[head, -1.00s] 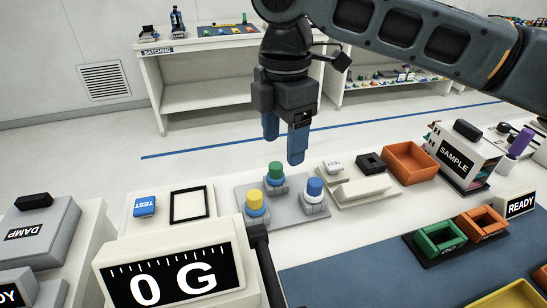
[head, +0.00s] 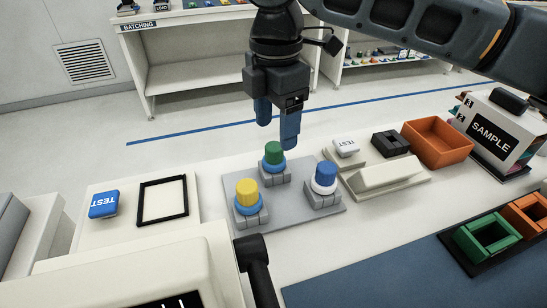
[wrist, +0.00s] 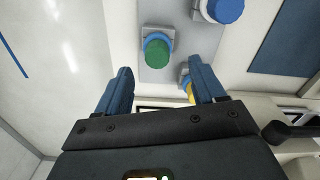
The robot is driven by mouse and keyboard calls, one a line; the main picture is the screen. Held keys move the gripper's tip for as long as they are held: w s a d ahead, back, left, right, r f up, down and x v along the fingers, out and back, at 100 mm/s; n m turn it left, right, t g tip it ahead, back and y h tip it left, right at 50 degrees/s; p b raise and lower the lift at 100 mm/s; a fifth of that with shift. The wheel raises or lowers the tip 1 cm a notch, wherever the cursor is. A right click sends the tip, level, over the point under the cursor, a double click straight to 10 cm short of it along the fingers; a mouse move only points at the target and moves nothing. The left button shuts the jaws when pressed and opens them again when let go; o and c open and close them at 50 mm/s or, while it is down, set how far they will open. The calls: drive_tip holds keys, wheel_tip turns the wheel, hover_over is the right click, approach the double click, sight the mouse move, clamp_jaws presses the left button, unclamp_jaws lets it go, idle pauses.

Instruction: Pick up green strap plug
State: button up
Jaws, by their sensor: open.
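The green strap plug (head: 273,151) stands upright in a grey block with a blue ring around its base, at the back of a grey plate (head: 300,218). In the wrist view the green plug (wrist: 157,54) lies ahead of and between the fingertips. My gripper (head: 277,125) is open and empty, pointing down just above and behind the green plug, apart from it. A yellow plug (head: 247,192) with a blue ring stands at the front left of the plate. A blue plug (head: 325,175) with a white ring stands at the right.
A blue TEST block (head: 104,205) and a black-framed square (head: 163,201) lie to the left. A white rocker (head: 388,175), a black block (head: 390,143) and an orange bin (head: 437,142) stand to the right. A black handle (head: 257,270) rises in front.

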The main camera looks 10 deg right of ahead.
sight(275, 146)
drive_tip(key=shift+w+f, duration=0.2)
drive_tip(key=shift+f, duration=3.2)
drive_tip(key=c, duration=1.1)
drive_tip(key=shift+r, duration=0.1)
drive_tip(key=shift+c, duration=0.2)
